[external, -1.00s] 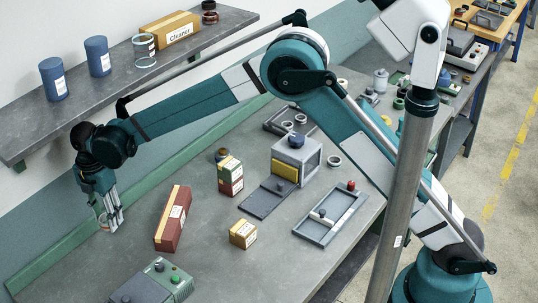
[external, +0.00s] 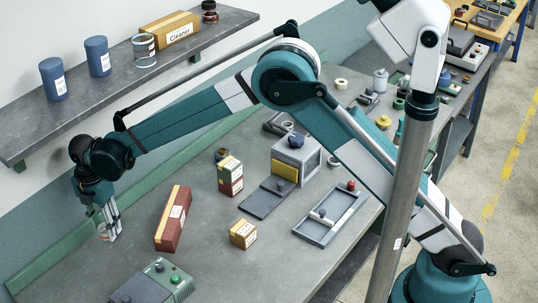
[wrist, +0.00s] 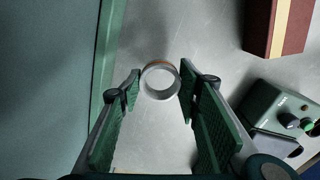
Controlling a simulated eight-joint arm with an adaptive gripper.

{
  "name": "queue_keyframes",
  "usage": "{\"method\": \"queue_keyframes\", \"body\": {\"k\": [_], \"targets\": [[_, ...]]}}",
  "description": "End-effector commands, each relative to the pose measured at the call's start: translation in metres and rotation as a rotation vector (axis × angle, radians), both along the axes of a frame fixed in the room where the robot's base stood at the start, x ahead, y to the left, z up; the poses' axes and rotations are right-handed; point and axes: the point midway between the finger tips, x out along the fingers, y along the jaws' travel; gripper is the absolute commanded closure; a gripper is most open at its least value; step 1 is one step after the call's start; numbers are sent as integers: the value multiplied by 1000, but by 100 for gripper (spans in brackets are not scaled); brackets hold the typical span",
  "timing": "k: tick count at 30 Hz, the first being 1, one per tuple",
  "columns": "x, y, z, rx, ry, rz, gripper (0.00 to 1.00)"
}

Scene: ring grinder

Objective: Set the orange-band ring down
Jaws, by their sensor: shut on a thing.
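In the external view my gripper (external: 110,232) points down at the left end of the bench, shut on the ring (external: 102,232). The fingers partly hide the ring there. I cannot tell whether the ring touches the bench.
A long red box (external: 173,218) stands to the right of my gripper, and a green control box (external: 152,284) is in front. The bench's green back edge (external: 60,243) runs close behind. The grey bench top (wrist: 215,60) around the ring is clear.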

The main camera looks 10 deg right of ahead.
Motion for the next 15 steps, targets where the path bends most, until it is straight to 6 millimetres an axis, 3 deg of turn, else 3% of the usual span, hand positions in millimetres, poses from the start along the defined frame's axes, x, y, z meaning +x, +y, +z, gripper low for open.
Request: {"method": "queue_keyframes", "body": {"k": [15], "targets": [[0, 0, -11, 0, 0, 0, 81]]}}
